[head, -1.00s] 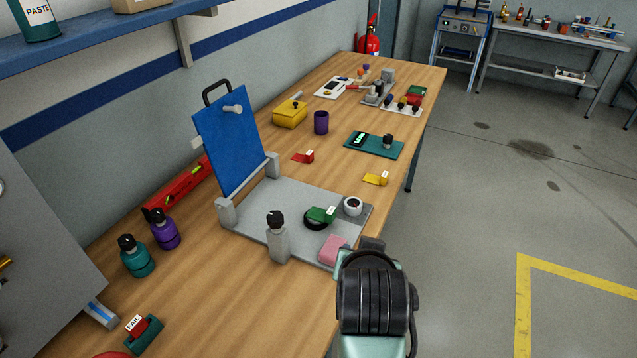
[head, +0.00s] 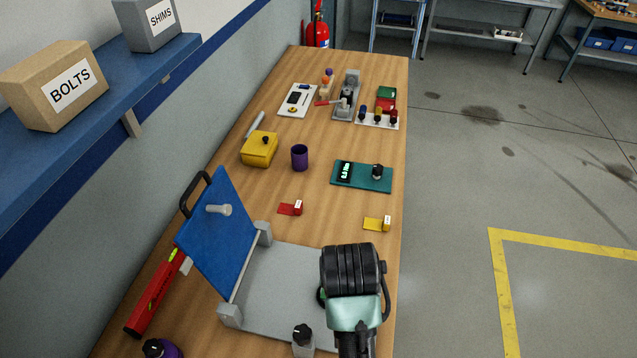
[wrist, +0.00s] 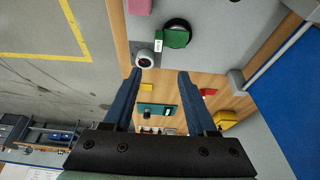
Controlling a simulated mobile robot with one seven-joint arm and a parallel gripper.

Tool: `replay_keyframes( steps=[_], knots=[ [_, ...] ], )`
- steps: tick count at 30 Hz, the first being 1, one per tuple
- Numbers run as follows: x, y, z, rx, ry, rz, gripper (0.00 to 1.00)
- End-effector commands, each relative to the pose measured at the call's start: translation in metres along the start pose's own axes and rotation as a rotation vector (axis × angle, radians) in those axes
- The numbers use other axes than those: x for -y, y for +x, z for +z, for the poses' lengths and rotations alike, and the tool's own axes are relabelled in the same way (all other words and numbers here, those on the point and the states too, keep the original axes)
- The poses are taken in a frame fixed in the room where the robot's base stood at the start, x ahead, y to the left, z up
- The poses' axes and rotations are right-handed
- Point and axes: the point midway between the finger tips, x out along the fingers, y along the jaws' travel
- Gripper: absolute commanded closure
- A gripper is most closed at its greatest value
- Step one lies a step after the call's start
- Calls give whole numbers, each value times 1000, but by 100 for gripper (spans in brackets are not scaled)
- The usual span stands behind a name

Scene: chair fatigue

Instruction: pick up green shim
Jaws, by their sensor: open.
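The green shim (wrist: 176,39) has a white tag and lies on a black round piece (wrist: 178,24) on the grey plate, in the upper middle of the wrist view. In the head view the fingers are hidden behind my arm.
A white round part (wrist: 144,58) and a pink block (wrist: 139,6) sit near the shim. The grey plate (head: 275,285) carries a tilted blue panel (head: 217,235). Red (head: 291,208) and yellow (head: 377,223) shims lie beyond it, with a teal board (head: 361,176) farther back.

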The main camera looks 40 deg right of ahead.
Motion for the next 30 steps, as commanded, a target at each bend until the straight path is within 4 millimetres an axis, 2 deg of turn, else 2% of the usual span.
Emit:
replay_keyframes(
  steps=[12, 20, 30],
  knots=[
    [0, 63, 0, 1, 0, -1, 43],
    [0, 77, 1, 0, 0, -1, 43],
    [0, 115, 7, -1, 1, -1, 43]
  ],
)
